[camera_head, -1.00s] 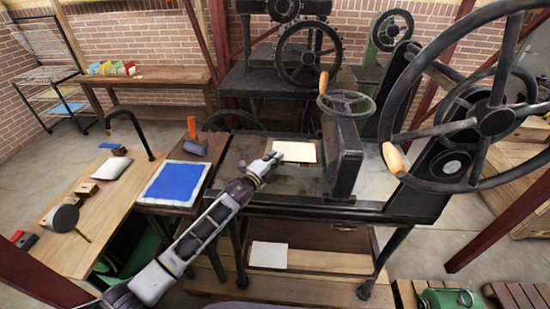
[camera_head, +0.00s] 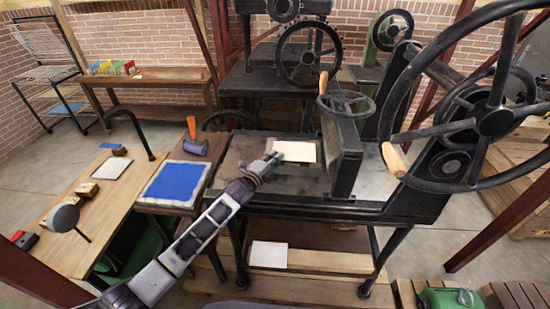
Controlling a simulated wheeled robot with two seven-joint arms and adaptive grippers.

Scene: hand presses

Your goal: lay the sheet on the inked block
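A cream sheet (camera_head: 297,151) lies flat, or nearly flat, on the bed of the black hand press (camera_head: 230,169). I cannot tell whether a block is under it. My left gripper (camera_head: 275,158) is at the sheet's left edge, low over the bed. Its fingertips overlap the sheet's near left corner, but I cannot see whether they pinch it. A blue-faced slab with a pale border (camera_head: 175,182) lies on the small wooden stand left of the press. My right gripper is not in view.
The press's upright head (camera_head: 343,150) stands just right of the sheet, with a big spoked wheel (camera_head: 494,122) further right. White paper (camera_head: 268,254) lies on the shelf below. A wooden bench (camera_head: 110,210) stands left.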

